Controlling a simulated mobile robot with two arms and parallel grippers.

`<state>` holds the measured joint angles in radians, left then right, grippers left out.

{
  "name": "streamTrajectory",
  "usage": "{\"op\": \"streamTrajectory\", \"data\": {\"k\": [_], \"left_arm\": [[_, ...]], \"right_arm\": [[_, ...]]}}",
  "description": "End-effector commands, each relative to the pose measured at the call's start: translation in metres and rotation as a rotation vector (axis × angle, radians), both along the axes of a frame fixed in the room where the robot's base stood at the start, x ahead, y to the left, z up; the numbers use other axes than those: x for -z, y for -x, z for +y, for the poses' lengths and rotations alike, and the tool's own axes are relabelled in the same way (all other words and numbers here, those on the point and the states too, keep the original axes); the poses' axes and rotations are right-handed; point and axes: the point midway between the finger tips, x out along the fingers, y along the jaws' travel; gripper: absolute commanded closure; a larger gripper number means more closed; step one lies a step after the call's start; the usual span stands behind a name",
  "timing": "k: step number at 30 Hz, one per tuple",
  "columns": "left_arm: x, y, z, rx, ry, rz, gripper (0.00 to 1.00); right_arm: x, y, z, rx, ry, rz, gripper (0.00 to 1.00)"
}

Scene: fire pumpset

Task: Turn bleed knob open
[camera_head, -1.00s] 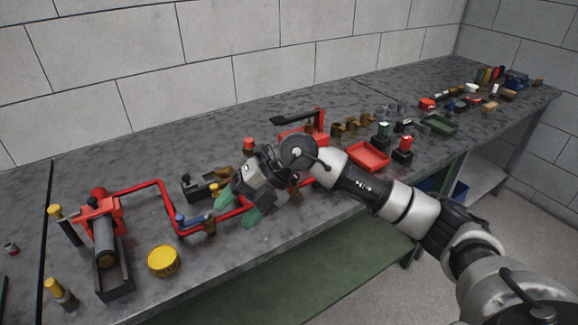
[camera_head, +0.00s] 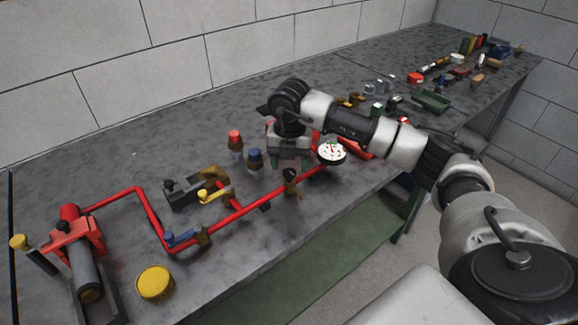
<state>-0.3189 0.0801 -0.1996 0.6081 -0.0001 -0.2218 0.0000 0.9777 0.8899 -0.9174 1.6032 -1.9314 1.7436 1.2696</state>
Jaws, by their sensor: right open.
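My right gripper (camera_head: 290,162) points down with its jaws open, over the right part of the red pipe (camera_head: 239,228). A small dark knob on a fitting (camera_head: 290,176) stands on the pipe just below or in front of the fingers. It looks like the bleed knob, but I cannot tell for sure. Contact between fingers and knob cannot be made out. A white round gauge (camera_head: 331,151) sits right of the gripper. My right wrist and forearm hide the pipe's far right end. My left gripper is not in view.
A blue-handled valve (camera_head: 181,237) and a yellow-handled valve (camera_head: 214,194) sit along the pipe. A red-topped fitting (camera_head: 235,139) and a blue-topped fitting (camera_head: 255,158) stand left of the gripper. A red pump (camera_head: 76,240) and yellow cap (camera_head: 155,283) are at left.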

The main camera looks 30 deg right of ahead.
Motion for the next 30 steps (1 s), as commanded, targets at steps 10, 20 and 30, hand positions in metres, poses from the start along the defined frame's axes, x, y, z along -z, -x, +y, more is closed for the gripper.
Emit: {"op": "streamTrajectory", "data": {"k": [10, 20, 30], "left_arm": [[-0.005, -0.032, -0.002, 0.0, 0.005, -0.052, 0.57], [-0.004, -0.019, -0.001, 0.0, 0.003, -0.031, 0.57], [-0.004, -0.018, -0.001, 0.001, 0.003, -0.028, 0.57]], "right_arm": [[0.026, 0.0, 0.0, -0.001, 0.0, 0.0, 0.39], [0.026, 0.0, 0.001, -0.002, -0.001, -0.001, 0.59], [0.025, 0.0, 0.0, -0.007, -0.001, -0.001, 0.88]]}}
